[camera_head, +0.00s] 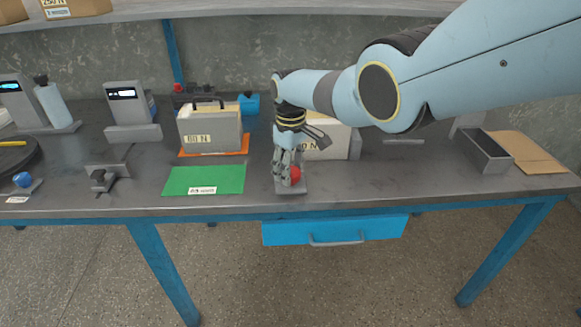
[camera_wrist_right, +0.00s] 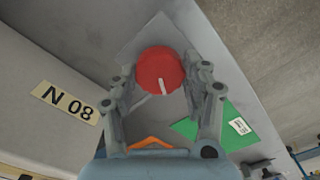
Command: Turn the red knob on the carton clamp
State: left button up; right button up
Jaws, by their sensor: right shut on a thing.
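The red knob (camera_head: 295,173) sits on a small grey base plate (camera_head: 291,189) near the front edge of the bench. My right gripper (camera_head: 288,178) reaches down onto it from above and is shut on it, covering its left part in the head view. In the right wrist view the red knob (camera_wrist_right: 160,70) shows between the two fingers of my right gripper (camera_wrist_right: 160,88), with a white pointer mark on its lower side. The carton behind it (camera_head: 333,141) is partly hidden by my right arm. My left gripper is not in view.
A green mat (camera_head: 204,180) lies left of the knob. A grey carrier (camera_head: 210,130) stands on an orange mat behind it. A grey block (camera_head: 108,175) is further left, and a dark tray (camera_head: 483,152) stands at right. A blue drawer (camera_head: 335,229) hangs below the bench edge.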

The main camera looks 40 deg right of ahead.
jog(key=m, duration=0.4)
jog(key=shift+m, duration=0.3)
jog(key=m, duration=0.3)
jog(key=shift+m, duration=0.4)
jog(key=m, duration=0.4)
jog(key=shift+p, duration=0.3)
jog(key=m, duration=0.8)
jog(key=shift+m, duration=0.3)
jog(key=m, duration=0.3)
jog(key=shift+m, duration=0.3)
jog(key=m, duration=0.3)
jog(key=shift+m, duration=0.3)
jog(key=shift+w+m, duration=0.1)
jog(key=shift+m, duration=1.6)
